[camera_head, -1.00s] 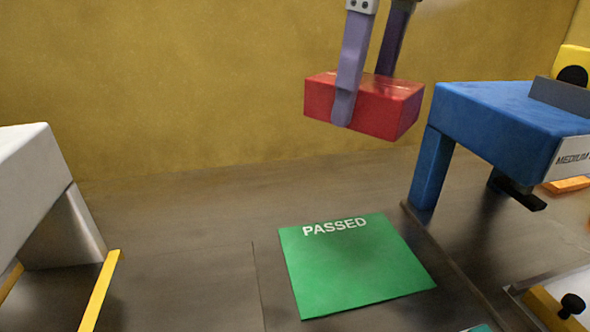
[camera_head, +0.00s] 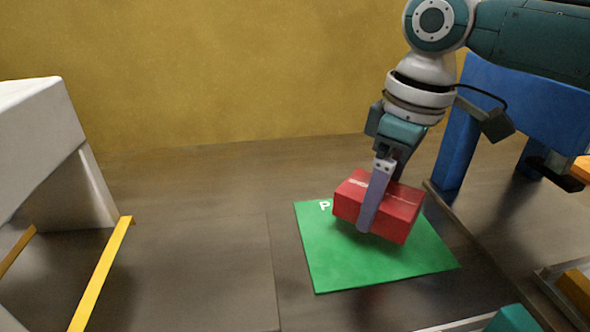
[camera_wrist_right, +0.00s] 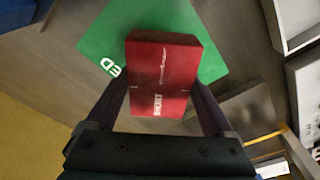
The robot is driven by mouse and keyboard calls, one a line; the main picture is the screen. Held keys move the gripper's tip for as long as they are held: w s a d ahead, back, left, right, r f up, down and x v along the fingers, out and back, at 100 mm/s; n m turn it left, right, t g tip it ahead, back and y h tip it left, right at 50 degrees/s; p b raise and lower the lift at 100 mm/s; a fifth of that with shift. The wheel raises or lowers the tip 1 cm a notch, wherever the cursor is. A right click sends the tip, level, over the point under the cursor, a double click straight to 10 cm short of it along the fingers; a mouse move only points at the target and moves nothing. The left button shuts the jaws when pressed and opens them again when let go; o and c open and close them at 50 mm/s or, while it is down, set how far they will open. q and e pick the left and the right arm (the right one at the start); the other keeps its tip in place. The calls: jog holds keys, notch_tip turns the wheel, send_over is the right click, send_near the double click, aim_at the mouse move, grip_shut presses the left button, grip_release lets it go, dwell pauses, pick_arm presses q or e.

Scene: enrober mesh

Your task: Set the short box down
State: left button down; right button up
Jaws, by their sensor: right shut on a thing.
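The short box is a red box (camera_head: 400,208) with small white print on top. My right gripper (camera_head: 376,205) is shut on it, one finger on its near side and the other mostly hidden behind. The box is over the green mat (camera_head: 335,265) marked PASSED and covers most of that word. I cannot tell for sure whether it touches the mat. In the right wrist view the red box (camera_wrist_right: 160,80) lies between both fingers, with the green mat (camera_wrist_right: 105,35) beyond it. My left gripper is not in view.
A blue stand (camera_head: 460,145) is behind and right of the mat. A white stand (camera_head: 40,130) is at the left, with a yellow strip (camera_head: 102,275) on the floor beside it. A yellow wall (camera_head: 230,70) closes the back. The floor left of the mat is clear.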

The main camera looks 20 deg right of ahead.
aim_at(376, 219)
jog(key=shift+f+b, duration=0.3)
jog(key=shift+f, duration=1.65)
jog(key=o, duration=1.4)
jog(key=shift+f, duration=0.1)
jog(key=r, duration=0.4)
jog(key=r+p, duration=0.1)
jog(key=r, duration=0.3)
jog(key=s+r+p, duration=0.1)
jog(key=r, duration=0.3)
jog(key=shift+s+d+r, duration=0.1)
jog(key=shift+d+r, duration=0.05)
jog(key=shift+d, duration=0.2)
